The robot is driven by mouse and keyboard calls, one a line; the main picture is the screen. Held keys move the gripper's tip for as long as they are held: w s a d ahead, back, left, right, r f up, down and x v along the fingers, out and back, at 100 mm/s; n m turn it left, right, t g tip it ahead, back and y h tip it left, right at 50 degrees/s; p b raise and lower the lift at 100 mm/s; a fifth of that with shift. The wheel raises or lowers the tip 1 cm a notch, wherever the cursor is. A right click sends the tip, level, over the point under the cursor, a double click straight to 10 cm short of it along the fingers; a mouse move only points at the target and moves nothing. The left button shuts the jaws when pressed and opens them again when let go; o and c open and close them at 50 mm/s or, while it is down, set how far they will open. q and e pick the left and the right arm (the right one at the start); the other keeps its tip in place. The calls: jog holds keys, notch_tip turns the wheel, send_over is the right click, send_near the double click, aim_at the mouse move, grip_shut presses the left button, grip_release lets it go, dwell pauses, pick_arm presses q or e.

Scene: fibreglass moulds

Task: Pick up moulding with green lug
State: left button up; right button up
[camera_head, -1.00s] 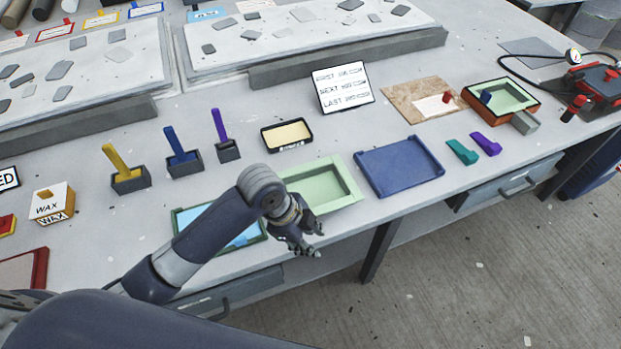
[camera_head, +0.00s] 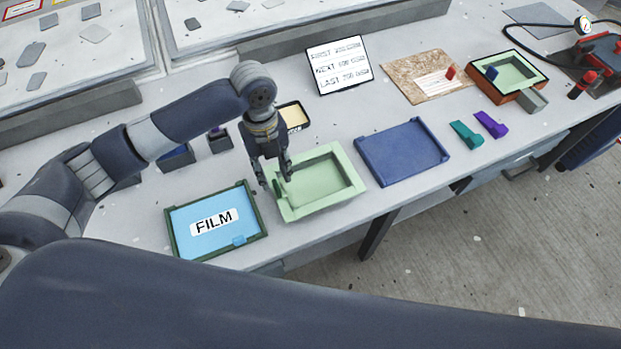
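A pale green tray-shaped moulding (camera_head: 318,207) lies flat on the bench in the middle. A small green lug (camera_head: 282,188) stands at its left rim, partly hidden by my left gripper. My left gripper (camera_head: 276,180) points down over that left rim, its fingers apart near the lug. I cannot tell whether the fingers touch the lug. My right gripper is not in view.
A blue tray labelled FILM (camera_head: 195,218) lies just left of the moulding, and a dark blue tray (camera_head: 402,152) just right. Teal (camera_head: 466,134) and purple (camera_head: 491,124) pieces lie farther right. A white sign (camera_head: 339,66) stands behind. Another pale green moulding (camera_head: 510,72) sits in an orange-sided frame.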

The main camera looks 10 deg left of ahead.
aim_at(276, 185)
pick_arm(q)
jog(key=shift+f+p, duration=0.35)
jog(key=shift+f, duration=0.3)
jog(key=f, duration=0.1)
jog(key=f+p, duration=0.1)
jog(key=f, duration=0.1)
jog(key=shift+s+d+f, duration=0.15)
jog(key=shift+s+f, duration=0.1)
jog(key=shift+s, duration=0.05)
jog(key=shift+f, duration=0.45)
jog(key=shift+c, duration=0.5)
grip_shut()
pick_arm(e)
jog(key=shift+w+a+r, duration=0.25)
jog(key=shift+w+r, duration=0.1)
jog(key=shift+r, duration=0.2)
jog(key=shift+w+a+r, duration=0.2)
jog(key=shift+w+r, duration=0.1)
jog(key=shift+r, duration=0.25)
